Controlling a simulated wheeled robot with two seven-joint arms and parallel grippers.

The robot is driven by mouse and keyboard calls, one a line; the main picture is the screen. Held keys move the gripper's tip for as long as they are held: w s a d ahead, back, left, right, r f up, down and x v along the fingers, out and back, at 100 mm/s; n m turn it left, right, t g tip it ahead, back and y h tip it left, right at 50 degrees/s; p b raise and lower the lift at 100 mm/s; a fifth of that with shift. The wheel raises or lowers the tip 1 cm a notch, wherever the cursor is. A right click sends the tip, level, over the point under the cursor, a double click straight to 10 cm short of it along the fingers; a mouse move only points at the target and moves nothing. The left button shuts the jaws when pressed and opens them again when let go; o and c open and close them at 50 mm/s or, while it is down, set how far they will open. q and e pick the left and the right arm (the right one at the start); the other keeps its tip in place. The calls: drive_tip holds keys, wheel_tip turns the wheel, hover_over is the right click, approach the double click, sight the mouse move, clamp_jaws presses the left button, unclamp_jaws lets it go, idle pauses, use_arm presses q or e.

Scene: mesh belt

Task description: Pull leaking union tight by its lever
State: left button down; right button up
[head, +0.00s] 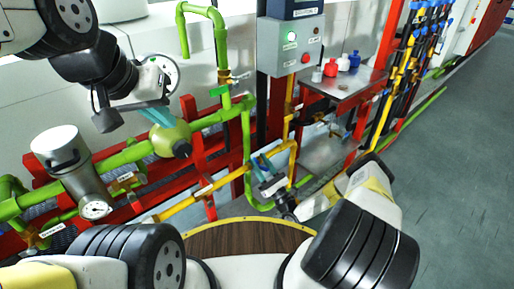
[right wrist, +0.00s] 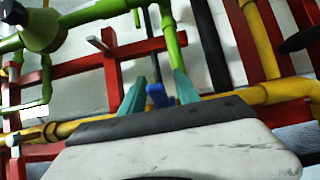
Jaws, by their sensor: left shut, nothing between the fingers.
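A small blue lever (right wrist: 158,95) shows in the right wrist view, between the two teal fingers of my right gripper (right wrist: 160,92), which is open with gaps on both sides. In the head view the right gripper (head: 268,172) is low beside the yellow pipe (head: 210,187), near the lever (head: 261,163). My left gripper (head: 158,114) is shut and empty, its teal fingertips close to or against a round olive-green body (head: 171,139) on the green pipe line. I cannot tell if they touch. I cannot make out which joint is the leaking union, and no spray is clear.
A grey control box (head: 291,45) hangs above the pipes. A metal table (head: 345,82) holds red, white and blue containers. A silver filter with a gauge (head: 75,168) stands at left. Red frame bars (head: 190,125) and green pipes crowd the space. The floor (head: 450,160) at right is clear.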

drive_tip(key=v, duration=0.7)
drive_tip(key=shift+s+d+f, duration=0.15)
drive_tip(key=shift+s+f, duration=0.1)
